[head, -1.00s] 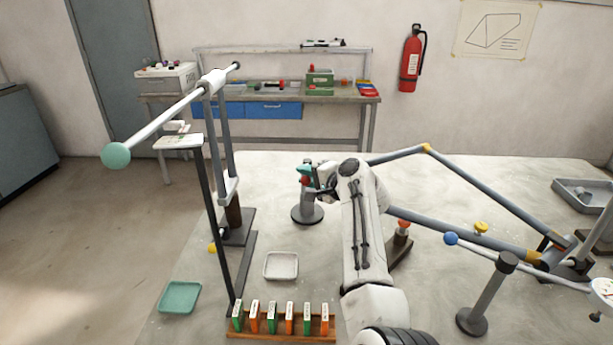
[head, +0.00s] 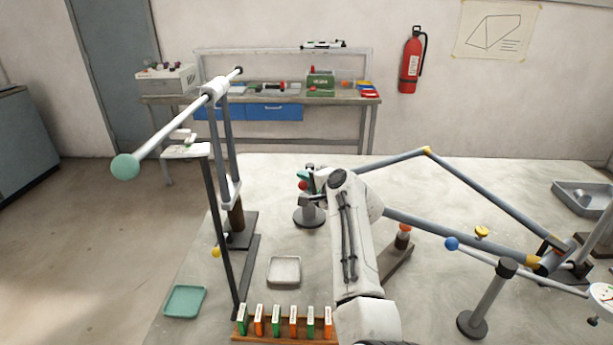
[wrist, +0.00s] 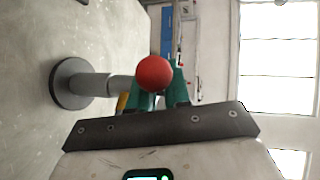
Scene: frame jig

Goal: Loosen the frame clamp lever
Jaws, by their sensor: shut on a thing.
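The clamp lever's red ball knob (head: 303,185) shows at the top of a short grey post on a round base (head: 308,215), left of my arm. In the wrist view the red knob (wrist: 154,73) lies in front of my teal fingers, with the post (wrist: 108,86) and its disc base to the left. My gripper (head: 308,178) is at the lever, its jaws (wrist: 163,85) shut on it just by the knob. The lever's shaft and the exact grip are hidden. The grey frame tube (head: 465,240) runs from behind my arm to the right.
A tall stand with a white rod (head: 170,129) and teal ball rises at the left. A rack of green and orange blocks (head: 286,335) sits at the front. An empty grey tray (head: 284,272) lies on the table.

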